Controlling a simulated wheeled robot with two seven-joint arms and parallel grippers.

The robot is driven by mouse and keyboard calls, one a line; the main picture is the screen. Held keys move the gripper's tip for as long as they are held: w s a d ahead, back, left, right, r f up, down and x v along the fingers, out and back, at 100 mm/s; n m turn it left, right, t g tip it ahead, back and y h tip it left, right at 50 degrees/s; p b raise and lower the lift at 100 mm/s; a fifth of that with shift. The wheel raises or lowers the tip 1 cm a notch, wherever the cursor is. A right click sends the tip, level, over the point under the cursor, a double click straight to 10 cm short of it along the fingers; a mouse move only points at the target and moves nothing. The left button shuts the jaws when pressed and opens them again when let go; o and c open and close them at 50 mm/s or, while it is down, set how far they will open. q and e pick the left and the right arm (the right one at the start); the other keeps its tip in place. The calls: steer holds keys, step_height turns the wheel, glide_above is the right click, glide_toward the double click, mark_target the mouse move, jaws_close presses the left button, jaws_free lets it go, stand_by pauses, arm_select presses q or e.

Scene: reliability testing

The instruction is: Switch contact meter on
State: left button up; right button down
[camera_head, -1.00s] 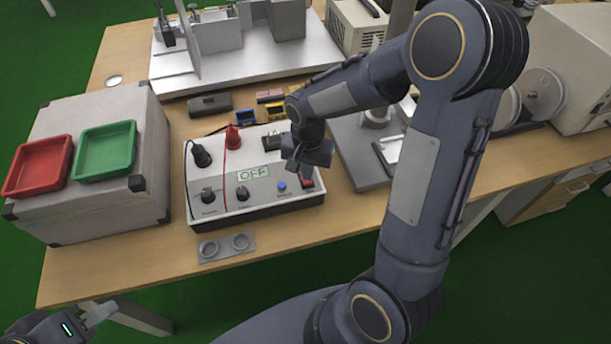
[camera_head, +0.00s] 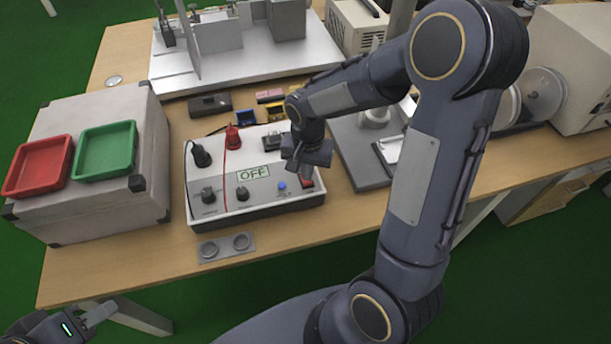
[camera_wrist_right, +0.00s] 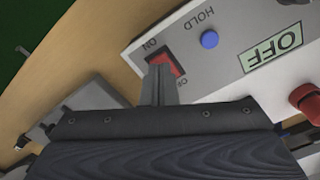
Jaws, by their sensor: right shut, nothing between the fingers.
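The contact meter (camera_head: 262,206) is a white box on the table, with black knobs, a blue HOLD button (camera_head: 282,186) and a green display (camera_head: 253,173) that reads OFF. Its red rocker switch (camera_head: 307,184) is at the right end; in the right wrist view the switch (camera_wrist_right: 176,63) lies between the ON and OFF labels. My right gripper (camera_wrist_right: 158,72) is shut and empty, its fingertips at the switch and covering part of it. I cannot tell whether they touch it. My left gripper (camera_head: 97,311) is at the lower left, away from the meter, its fingers only partly clear.
A grey case with a red tray (camera_head: 38,166) and a green tray (camera_head: 105,151) stands left of the meter. Small coloured blocks and a grey stand are behind and right. The front table strip is mostly clear.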

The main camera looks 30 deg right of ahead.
steer(key=shift+f+b, duration=0.85)
steer(key=shift+f, duration=0.15)
stand_by(0.6)
steer(key=shift+r, duration=0.15)
step_height(320, 180, up, 7)
steer(key=p, duration=0.5)
steer(key=shift+p, duration=0.3)
steer(key=s+a+r+n+t+y, duration=0.2)
steer(key=s+r+n, duration=0.1)
steer(key=s+r, duration=0.3)
steer(key=s+a+r+n+t+y, duration=0.1)
steer(key=s+a+r+n+t, duration=0.1)
steer(key=s+r, duration=0.4)
steer(key=s+n+t, duration=0.1)
steer(key=s+n, duration=0.1)
steer(key=s, duration=0.3)
steer(key=shift+t+y, duration=0.3)
steer(key=shift+y, duration=0.1)
steer(key=c, duration=2.1)
jaws_free()
steer(key=shift+c, duration=0.2)
